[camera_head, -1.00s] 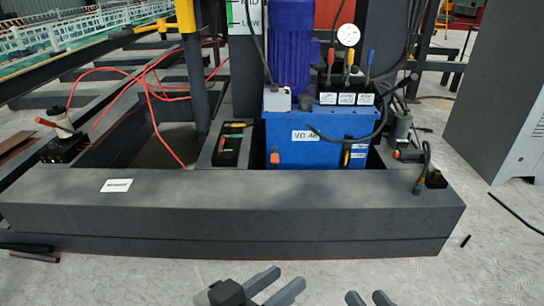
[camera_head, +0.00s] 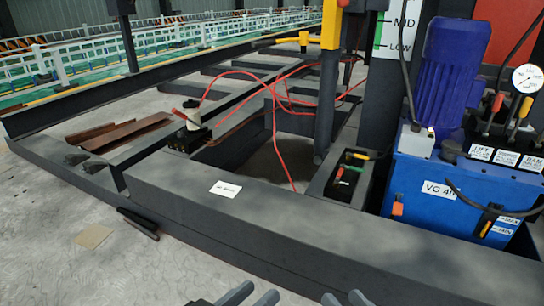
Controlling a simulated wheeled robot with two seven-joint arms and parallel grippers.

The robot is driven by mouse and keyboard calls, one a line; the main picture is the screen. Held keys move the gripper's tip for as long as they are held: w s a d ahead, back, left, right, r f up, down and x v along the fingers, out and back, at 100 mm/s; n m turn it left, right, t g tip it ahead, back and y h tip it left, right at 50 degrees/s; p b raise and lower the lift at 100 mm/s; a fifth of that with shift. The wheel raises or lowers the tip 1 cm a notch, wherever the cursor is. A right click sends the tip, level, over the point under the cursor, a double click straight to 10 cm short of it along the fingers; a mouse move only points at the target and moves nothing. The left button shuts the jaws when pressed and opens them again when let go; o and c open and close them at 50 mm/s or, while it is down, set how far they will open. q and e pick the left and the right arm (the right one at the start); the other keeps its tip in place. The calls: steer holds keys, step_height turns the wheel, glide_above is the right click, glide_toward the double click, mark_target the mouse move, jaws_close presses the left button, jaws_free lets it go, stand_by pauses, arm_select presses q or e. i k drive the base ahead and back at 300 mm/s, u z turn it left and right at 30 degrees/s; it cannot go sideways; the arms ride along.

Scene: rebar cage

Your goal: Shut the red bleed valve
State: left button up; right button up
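No part is plainly marked as the bleed valve. An orange-red knob (camera_head: 397,209) sits on the front left of the blue hydraulic tank (camera_head: 425,207). A red-handled item (camera_head: 340,173) lies in a dark tray left of the tank. A small pump-like unit (camera_head: 193,118) with a red handle (camera_head: 179,114) stands on the frame further left, with a red hose. I cannot tell which of these is the valve. My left gripper (camera_head: 260,292) and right gripper (camera_head: 342,297) are at the bottom edge, open and empty, well short of them all.
A dark steel beam (camera_head: 262,222) with a white label (camera_head: 225,189) lies between me and the tank. A red-handled lever (camera_head: 496,104) and a gauge (camera_head: 528,78) are at the right. Brown strips (camera_head: 120,132) lie at left. The floor at lower left is mostly clear.

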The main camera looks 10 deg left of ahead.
mark_target(339, 173)
steer(key=u, duration=0.3)
steer(key=i, duration=1.4)
steer(key=z, duration=0.05)
